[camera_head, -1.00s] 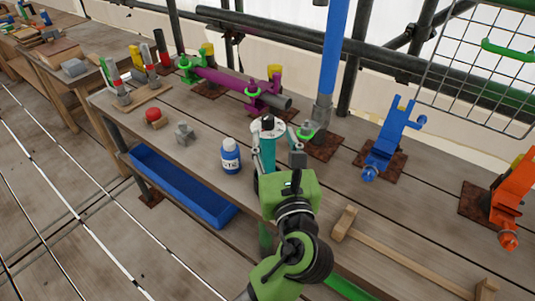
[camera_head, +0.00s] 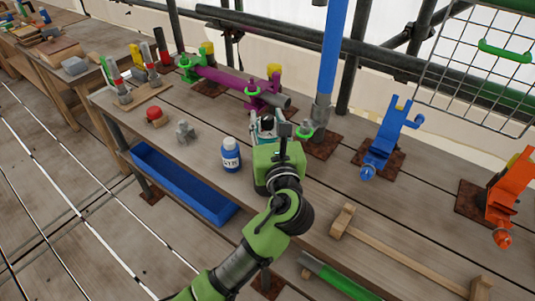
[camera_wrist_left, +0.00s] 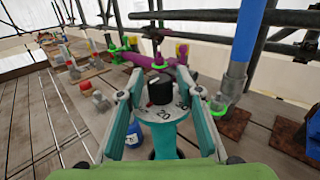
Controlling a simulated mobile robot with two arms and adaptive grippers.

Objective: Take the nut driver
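A teal post with a pale numbered dial and a black knob on top (camera_head: 267,123) stands at the bench's middle. In the left wrist view its dial (camera_wrist_left: 158,113) lies between the fingers. I cannot tell whether this is the nut driver. My left gripper (camera_head: 269,133) has its fingers apart, one on each side of the dial; contact is not clear. The left wrist view also shows my left gripper (camera_wrist_left: 163,90). Several upright coloured handles (camera_head: 122,91) stand in a wooden block at the far left. My right gripper is out of view.
A grey metal part (camera_head: 186,132) and a red-topped piece (camera_head: 155,117) lie farther left. A blue tray (camera_head: 180,186) is below the bench edge.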

